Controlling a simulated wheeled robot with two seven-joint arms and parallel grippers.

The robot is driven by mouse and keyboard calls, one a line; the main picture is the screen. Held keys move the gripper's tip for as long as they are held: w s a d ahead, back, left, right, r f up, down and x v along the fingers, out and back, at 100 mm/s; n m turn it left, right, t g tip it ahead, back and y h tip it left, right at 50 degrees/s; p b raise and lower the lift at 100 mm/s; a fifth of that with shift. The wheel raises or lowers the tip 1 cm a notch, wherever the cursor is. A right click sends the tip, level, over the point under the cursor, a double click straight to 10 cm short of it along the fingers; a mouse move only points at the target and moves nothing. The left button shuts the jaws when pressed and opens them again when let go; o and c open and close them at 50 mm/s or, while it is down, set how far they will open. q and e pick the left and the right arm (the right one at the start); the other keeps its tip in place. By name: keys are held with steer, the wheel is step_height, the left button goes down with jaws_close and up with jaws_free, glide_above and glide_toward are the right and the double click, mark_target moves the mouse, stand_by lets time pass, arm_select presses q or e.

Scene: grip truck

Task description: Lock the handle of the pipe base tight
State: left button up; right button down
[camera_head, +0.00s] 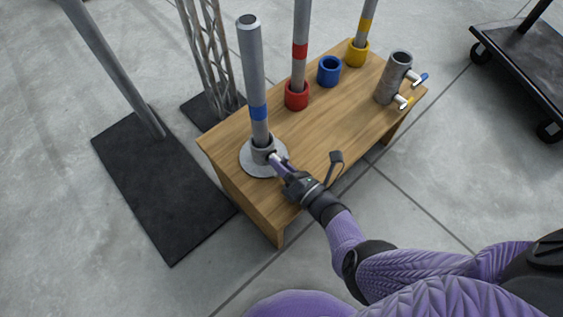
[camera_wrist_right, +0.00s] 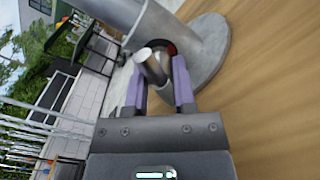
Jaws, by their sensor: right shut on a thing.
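The pipe base (camera_head: 258,168) is a round grey metal flange with a short collar, standing on the near left part of the wooden table. A grey pipe (camera_head: 252,80) with a blue band stands upright in it. My right gripper (camera_head: 277,161) reaches the collar from the near right side. In the right wrist view my right gripper (camera_wrist_right: 160,82) is shut on the handle (camera_wrist_right: 151,66), a short metal rod in front of the collar. The base (camera_wrist_right: 208,50) also shows there. The handle is mostly hidden in the head view. My left gripper is not in view.
The wooden table (camera_head: 325,130) also bears a red ring (camera_head: 297,95) and a yellow ring (camera_head: 357,53) with pipes, an empty blue ring (camera_head: 329,71), and a metal cylinder (camera_head: 393,80) with side handles. A black plate (camera_head: 160,190) lies on the floor at left.

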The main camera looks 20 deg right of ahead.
steer(key=m, duration=0.5)
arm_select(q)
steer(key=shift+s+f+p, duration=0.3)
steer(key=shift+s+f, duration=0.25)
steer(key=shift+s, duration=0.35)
arm_select(e)
steer(key=shift+m, duration=2.5)
steer(key=shift+c, duration=1.8)
jaws_free()
steer(key=p+v, duration=0.2)
steer(key=v, duration=0.6)
steer(key=shift+s+d+r, duration=0.1)
steer(key=shift+s+d, duration=0.05)
steer(key=shift+s, duration=0.15)
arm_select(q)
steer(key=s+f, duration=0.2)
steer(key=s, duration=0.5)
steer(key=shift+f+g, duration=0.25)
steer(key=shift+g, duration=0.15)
arm_select(e)
steer(key=shift+s+d, duration=0.25)
steer(key=shift+s, duration=0.4)
